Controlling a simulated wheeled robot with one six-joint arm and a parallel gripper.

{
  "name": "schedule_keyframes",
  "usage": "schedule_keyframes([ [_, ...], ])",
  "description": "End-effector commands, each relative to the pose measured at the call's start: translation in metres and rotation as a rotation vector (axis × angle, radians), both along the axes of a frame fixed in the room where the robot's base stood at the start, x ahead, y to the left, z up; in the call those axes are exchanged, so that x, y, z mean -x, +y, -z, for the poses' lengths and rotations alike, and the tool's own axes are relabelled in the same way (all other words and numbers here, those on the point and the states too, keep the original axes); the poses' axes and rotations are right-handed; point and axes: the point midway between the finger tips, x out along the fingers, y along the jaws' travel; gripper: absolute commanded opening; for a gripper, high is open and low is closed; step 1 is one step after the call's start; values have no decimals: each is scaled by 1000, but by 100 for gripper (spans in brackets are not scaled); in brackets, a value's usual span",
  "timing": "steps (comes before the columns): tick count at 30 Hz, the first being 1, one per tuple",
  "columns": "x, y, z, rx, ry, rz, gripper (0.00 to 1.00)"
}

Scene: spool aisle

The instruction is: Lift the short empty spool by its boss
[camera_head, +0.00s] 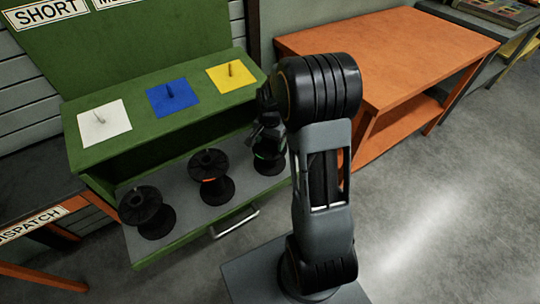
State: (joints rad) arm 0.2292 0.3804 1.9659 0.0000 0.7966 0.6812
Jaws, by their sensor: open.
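Three black spools stand on a grey-topped pull-out shelf (185,226) of a green bench. The left spool (147,210) is plain black, the middle spool (211,178) shows an orange band, and the right spool (270,158) shows a green band. I cannot tell for certain which is the short empty one. My gripper (262,142) is open and hangs at the right spool, covering part of it. Its fingertips are small and dark, and I cannot tell whether they touch the spool or its boss.
White (104,123), blue (172,97) and yellow (231,76) squares with upright pegs lie on the green bench top (140,96). A metal handle (234,223) juts from the shelf front. An orange table (400,60) stands right. Floor (450,210) is clear at lower right.

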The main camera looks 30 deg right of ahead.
Motion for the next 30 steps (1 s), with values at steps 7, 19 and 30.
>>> schedule_keyframes([
  [7,0,0,1,0,-1,0,78],
  [19,0,0,1,0,-1,0,42],
  [30,0,0,1,0,-1,0,6],
])
